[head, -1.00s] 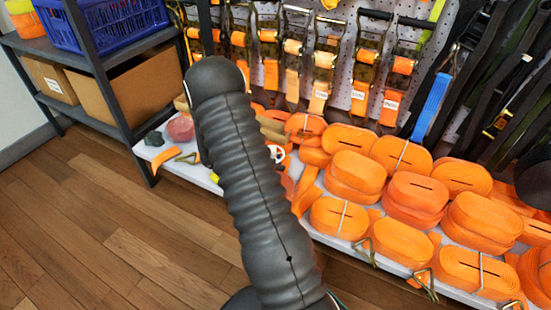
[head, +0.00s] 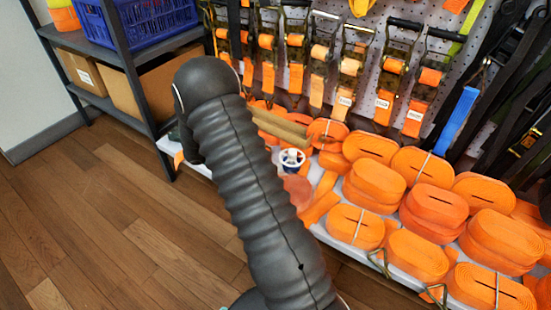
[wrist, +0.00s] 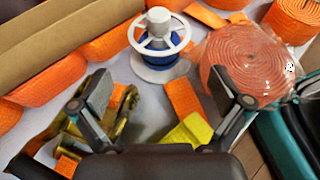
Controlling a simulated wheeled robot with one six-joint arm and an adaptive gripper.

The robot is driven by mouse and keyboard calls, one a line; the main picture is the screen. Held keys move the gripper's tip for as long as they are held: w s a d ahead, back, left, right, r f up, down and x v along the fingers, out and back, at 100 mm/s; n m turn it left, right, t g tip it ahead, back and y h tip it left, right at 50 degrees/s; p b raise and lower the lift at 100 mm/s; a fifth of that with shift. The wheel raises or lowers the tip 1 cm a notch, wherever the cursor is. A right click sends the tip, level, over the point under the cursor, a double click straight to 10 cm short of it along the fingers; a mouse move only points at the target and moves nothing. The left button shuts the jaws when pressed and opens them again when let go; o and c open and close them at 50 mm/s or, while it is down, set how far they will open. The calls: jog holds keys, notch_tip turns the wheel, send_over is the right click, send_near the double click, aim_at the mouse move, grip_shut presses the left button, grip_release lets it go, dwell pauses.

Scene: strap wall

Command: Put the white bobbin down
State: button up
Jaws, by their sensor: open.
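The white bobbin (wrist: 160,44) has a white spoked top flange, a white base flange and blue winding between them. It stands upright on the white shelf board (wrist: 150,108). In the head view the bobbin (head: 291,160) shows just right of my arm. My gripper (wrist: 161,92) is open in the wrist view, with its two fingers spread wide and nothing between the tips. The bobbin is beyond the fingertips and apart from them. In the head view my arm hides the gripper.
A wrapped orange-red webbing roll (wrist: 248,62) lies close right of the bobbin. Brass buckle parts (wrist: 122,125) and a yellow piece (wrist: 192,130) lie near the fingers. A cardboard edge (wrist: 65,35) is left. Orange strap rolls (head: 372,185) crowd the right; ratchets hang behind.

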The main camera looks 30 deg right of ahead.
jog(key=shift+a+r, duration=0.25)
jog(key=s+a+r+m+t+y, duration=0.9)
jog(key=s+a+r+m+y, duration=0.3)
jog(key=s+a+r, duration=0.8)
jog(key=s+r+m, duration=0.2)
jog(key=s+r, duration=0.1)
jog(key=s, duration=0.1)
jog(key=shift+s+a+r+t+y, duration=0.3)
jog(key=shift+s+a+t+y, duration=0.1)
notch_tip(320, 180, up, 5)
jog(key=p, duration=0.5)
